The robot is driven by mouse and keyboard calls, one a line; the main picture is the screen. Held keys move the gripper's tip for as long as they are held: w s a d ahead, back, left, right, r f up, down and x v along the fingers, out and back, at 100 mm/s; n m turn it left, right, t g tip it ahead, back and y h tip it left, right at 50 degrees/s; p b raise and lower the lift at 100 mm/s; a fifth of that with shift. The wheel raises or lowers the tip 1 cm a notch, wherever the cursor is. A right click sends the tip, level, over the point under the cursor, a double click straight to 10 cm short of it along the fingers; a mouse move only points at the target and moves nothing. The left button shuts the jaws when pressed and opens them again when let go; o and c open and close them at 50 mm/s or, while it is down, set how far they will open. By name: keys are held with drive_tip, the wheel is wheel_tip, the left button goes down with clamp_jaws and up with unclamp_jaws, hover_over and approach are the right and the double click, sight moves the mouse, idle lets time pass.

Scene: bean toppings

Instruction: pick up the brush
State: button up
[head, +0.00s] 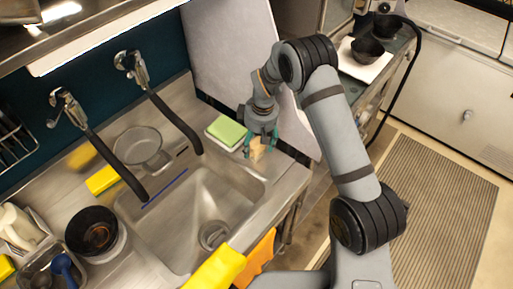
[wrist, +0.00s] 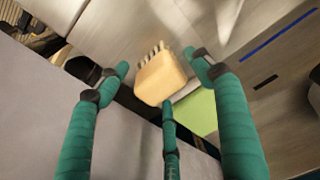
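The brush has a light wooden block and pale bristles. In the head view the brush (head: 257,150) is at the right end of the sink counter, just below my gripper (head: 261,148) and partly hidden by its fingers. In the wrist view the brush (wrist: 161,78) lies between the three teal fingers of my gripper (wrist: 160,75), bristles pointing up in the picture. Gaps show between the brush and the two side fingers, so the gripper is open around it. The lower finger's tip is close to the block; I cannot tell whether it touches.
A green sponge (head: 227,131) on a white dish sits just left of the brush; it also shows in the wrist view (wrist: 197,112). The sink (head: 190,215) with a drain is lower left. Two black-hosed taps (head: 170,120) reach over it. A grey panel (head: 232,55) stands behind.

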drive_tip(key=c, duration=1.3)
drive_tip(key=shift+c, duration=0.2)
